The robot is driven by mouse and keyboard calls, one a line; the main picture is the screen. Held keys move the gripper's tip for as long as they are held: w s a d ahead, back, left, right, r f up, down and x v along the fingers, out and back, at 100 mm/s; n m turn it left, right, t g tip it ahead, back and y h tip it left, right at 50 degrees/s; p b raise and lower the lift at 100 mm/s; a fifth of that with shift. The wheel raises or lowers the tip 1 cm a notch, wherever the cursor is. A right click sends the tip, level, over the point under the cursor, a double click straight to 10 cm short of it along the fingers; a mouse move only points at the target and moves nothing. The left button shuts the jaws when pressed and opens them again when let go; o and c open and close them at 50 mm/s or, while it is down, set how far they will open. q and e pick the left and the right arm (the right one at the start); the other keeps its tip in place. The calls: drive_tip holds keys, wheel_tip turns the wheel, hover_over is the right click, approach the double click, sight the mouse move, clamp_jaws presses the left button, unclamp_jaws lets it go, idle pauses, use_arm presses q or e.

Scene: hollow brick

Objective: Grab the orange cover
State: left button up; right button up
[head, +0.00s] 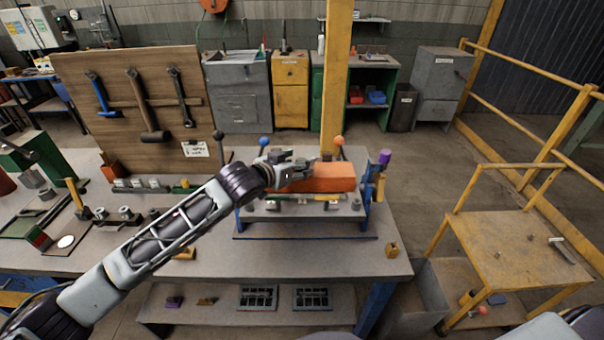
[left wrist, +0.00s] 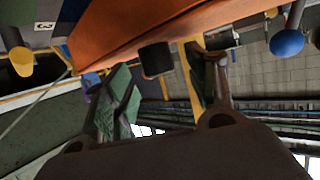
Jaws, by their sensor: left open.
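The orange cover (head: 325,178) is a long block-like piece on a fixture with blue ends on the workbench. My left gripper (head: 300,172) is at the cover's left part, close to its near upper side. In the left wrist view the orange cover (left wrist: 125,32) crosses the upper part of the picture. A dark knob (left wrist: 155,60) sticks out from it, between the two spread fingers of my left gripper (left wrist: 163,88). The fingers are open, and I see no clear contact with the knob. My right gripper is not in view.
A blue ball-topped lever (head: 264,141) and an orange one (head: 339,141) stand behind the fixture; a purple-topped part (head: 384,158) is at its right. A wooden tool board (head: 140,110) stands back left. The bench top (head: 300,258) in front is mostly clear.

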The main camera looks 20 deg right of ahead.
use_arm(q)
drive_tip(key=shift+w+d+f, duration=0.25)
drive_tip(key=shift+w+d, duration=0.05)
drive_tip(key=shift+d, duration=0.1)
drive_tip(key=shift+w+d, duration=0.1)
drive_tip(key=shift+d, duration=0.05)
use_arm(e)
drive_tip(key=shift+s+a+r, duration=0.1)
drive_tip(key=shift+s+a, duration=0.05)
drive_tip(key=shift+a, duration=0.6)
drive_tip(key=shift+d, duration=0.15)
use_arm(q)
drive_tip(key=shift+c, duration=1.4)
drive_tip(key=c, duration=0.7)
clamp_jaws()
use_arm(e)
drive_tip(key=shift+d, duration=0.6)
